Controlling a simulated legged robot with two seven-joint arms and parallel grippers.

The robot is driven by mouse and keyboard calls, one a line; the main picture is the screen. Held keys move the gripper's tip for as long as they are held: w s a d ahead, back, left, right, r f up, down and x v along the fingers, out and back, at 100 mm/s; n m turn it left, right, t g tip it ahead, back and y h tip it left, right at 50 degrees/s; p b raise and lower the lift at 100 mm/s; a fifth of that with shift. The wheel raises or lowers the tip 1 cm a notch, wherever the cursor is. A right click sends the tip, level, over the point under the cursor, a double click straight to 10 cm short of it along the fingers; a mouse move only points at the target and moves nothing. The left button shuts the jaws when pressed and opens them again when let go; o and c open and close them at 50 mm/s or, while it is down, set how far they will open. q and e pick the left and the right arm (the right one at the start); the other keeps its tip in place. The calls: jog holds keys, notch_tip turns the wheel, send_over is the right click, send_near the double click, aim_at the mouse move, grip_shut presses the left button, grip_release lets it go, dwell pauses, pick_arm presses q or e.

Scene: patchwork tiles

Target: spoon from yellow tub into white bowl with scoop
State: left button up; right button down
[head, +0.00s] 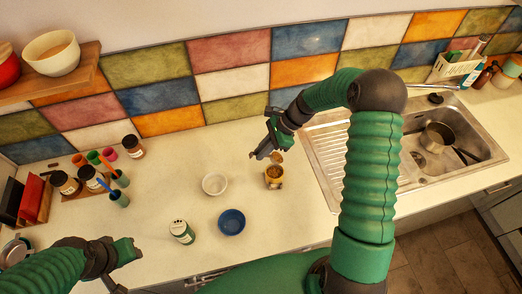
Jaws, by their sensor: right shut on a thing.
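The yellow tub (274,183) stands on the counter left of the sink, with brown contents showing at its top. The white bowl (215,184) stands a little to its left; it looks empty. My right gripper (262,152) is just above and behind the tub, shut on the scoop (277,157). The scoop's head is over the tub's mouth; its handle is mostly hidden by the gripper, and I cannot tell whether it touches the contents. My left gripper (130,252) is at the lower left, away from these things; its jaw opening is unclear.
A blue bowl (231,222) and a green-and-white shaker (182,232) stand in front of the white bowl. Jars and cups (92,178) crowd the left side. The sink (410,152) holding a pot (437,137) lies to the right. Counter behind the white bowl is clear.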

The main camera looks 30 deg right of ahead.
jog(key=shift+w+f, duration=0.15)
jog(key=shift+f, duration=0.7)
jog(key=shift+s+a+f+b, duration=0.15)
jog(key=shift+s+f+b, duration=0.05)
jog(key=shift+f+b, duration=0.25)
jog(key=shift+w+a+f+g+h+p, duration=0.1)
jog(key=shift+a+f+g+h+p, duration=0.3)
jog(key=shift+h+p, duration=0.6)
jog(key=shift+w+a+f+g+h+p, duration=0.2)
jog(key=shift+a+f+h+p, duration=0.4)
jog(key=shift+h, duration=0.65)
jog(key=shift+w+a+f+g+h+p, duration=0.1)
jog(key=shift+a+f+g+h+p, duration=0.35)
jog(key=shift+h+p, duration=0.55)
jog(key=shift+f, duration=0.1)
jog(key=shift+s+f+b, duration=0.1)
jog(key=shift+s+b, duration=0.05)
jog(key=shift+b, duration=0.15)
